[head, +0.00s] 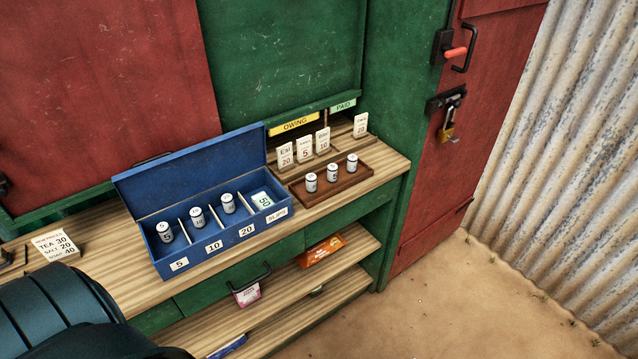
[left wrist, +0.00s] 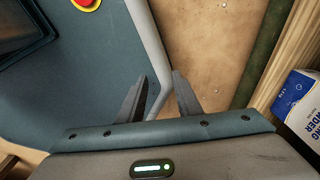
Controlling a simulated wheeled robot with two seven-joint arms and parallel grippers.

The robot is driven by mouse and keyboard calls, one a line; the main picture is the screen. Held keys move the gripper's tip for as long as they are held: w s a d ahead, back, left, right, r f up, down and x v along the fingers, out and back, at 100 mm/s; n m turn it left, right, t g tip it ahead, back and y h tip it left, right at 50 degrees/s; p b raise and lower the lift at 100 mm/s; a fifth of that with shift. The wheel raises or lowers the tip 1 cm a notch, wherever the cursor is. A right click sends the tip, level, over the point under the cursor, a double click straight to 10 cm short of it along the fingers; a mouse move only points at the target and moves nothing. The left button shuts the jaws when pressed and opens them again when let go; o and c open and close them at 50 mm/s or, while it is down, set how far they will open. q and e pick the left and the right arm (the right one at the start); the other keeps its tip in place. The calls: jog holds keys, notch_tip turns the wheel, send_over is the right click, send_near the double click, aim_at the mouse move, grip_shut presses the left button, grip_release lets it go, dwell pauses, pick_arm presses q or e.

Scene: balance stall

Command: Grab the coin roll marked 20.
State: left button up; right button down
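A blue box (head: 158,255) with its lid up stands on the wooden counter. Its compartments are labelled 5, 10, 20 and slips. One white coin roll (head: 228,203) stands upright in the compartment labelled 20; the print on the roll is too small to read surely. Another roll (head: 197,217) stands in the 10 compartment, and another (head: 165,232) in the 5 compartment. In the left wrist view my left gripper (left wrist: 160,77) is open and empty, above the ground beside my base, away from the box. My right gripper is not in view.
A brown tray (head: 322,197) right of the box holds three similar rolls, with price cards (head: 305,149) behind it. A price sign (head: 55,246) stands at the counter's left. A shelf below holds packets (head: 320,250).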

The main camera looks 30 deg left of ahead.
pick_arm(q)
jog(key=shift+s, duration=0.1)
jog(key=o, duration=0.4)
jog(key=shift+c, duration=0.2)
jog(key=w+r, duration=0.6)
jog(key=w, duration=0.7)
jog(key=w+r+t, duration=0.1)
jog(key=w+r, duration=0.6)
jog(key=w, duration=0.7)
jog(key=w+r, duration=0.6)
jog(key=w, duration=0.7)
jog(key=w+a+r+m+h, duration=0.1)
jog(key=w+a+r, duration=0.1)
jog(key=w+r, duration=1.4)
jog(key=w+a+r+m+g+y, duration=0.1)
jog(key=w+a+r, duration=0.1)
jog(key=r, duration=1.1)
jog(key=w+a+r+m, duration=0.1)
jog(key=a+r, duration=0.1)
jog(key=r, duration=1)
jog(key=w+a+r+n, duration=0.1)
jog(key=w+a+r, duration=0.1)
jog(key=a+r, duration=0.3)
jog(key=w+a+r+n+g, duration=0.1)
jog(key=a+r, duration=0.5)
jog(key=r, duration=0.6)
jog(key=shift+w+a, duration=0.15)
jog(key=shift+w, duration=0.35)
